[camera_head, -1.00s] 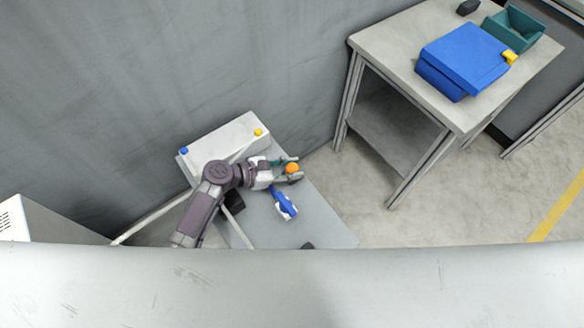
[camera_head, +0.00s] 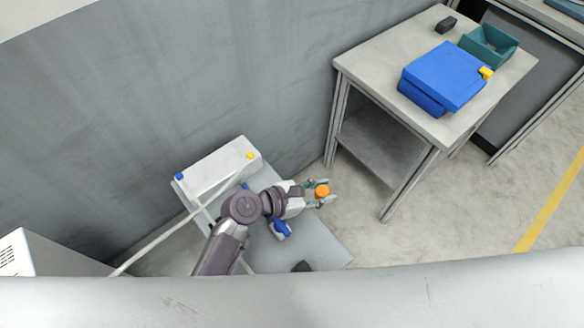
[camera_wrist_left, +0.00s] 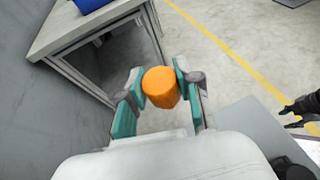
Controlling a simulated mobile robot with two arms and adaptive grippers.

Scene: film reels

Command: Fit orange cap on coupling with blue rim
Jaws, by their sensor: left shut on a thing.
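My left gripper (camera_head: 320,192) is shut on an orange cap (camera_head: 322,190). In the left wrist view the orange cap (camera_wrist_left: 161,87) sits between the teal finger pads of the left gripper (camera_wrist_left: 158,88). The gripper holds it out past the right edge of the low grey table. A white box (camera_head: 215,172) on that table bears a small blue part (camera_head: 179,177) and a small yellow part (camera_head: 249,156). The blue part may be the coupling's rim; it is too small to tell. A dark two-pronged shape (camera_wrist_left: 300,108) at the right of the wrist view may be my right gripper.
The low grey table (camera_head: 325,254) bears a blue-and-white object (camera_head: 281,229), partly behind my left arm, and a dark item (camera_head: 301,267). A taller workbench (camera_head: 375,60) at right holds a blue case (camera_head: 445,75) and a teal bin (camera_head: 489,45). Open floor lies between them.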

